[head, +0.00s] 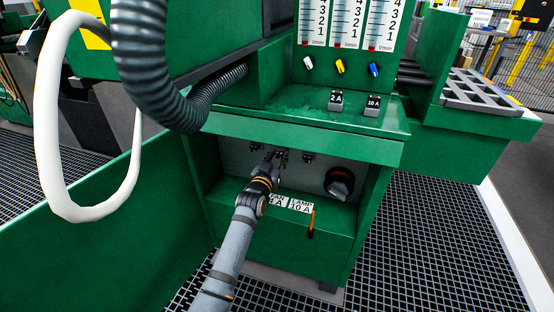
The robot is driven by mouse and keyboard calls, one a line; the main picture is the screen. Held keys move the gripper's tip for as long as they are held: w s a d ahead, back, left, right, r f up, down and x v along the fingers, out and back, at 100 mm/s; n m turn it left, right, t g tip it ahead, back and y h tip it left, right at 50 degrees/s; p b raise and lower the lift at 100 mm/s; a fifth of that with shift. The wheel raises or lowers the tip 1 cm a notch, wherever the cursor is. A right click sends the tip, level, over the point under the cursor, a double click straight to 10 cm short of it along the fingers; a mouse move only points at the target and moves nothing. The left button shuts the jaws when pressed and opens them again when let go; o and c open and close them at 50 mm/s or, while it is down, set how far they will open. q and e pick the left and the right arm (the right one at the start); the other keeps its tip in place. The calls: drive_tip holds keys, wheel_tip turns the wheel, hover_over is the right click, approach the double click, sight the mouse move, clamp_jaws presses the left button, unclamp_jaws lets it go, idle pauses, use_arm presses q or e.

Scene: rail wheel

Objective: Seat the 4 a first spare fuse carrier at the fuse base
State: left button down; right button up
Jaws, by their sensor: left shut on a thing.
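My left gripper (273,163) reaches into the open recess of the green cabinet. It is shut on a small dark thing (281,155), which fits the fuse carrier, but its marking cannot be read. The held thing is at the grey back panel (235,158), where the fuse base is. Small black clips (308,158) show on the panel to the right of the gripper. I cannot tell whether the carrier is in the base or only in front of it. The label plates below read 4 A, partly hidden by my arm, and LAMP 10 A (301,205). My right gripper is not in view.
Two carriers marked 2 A (335,101) and 10 A (373,105) stand on the green ledge above. A black round knob (339,182) is right of the gripper. An orange-handled tool (312,223) is at the front panel. A grey corrugated hose (150,70) hangs at upper left.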

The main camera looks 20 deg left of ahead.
use_arm(q)
drive_tip(key=shift+w, duration=0.35)
drive_tip(key=c, duration=0.9)
unclamp_jaws()
drive_tip(key=shift+s, duration=0.1)
drive_tip(key=s, duration=1.2)
drive_tip(key=shift+a, duration=0.2)
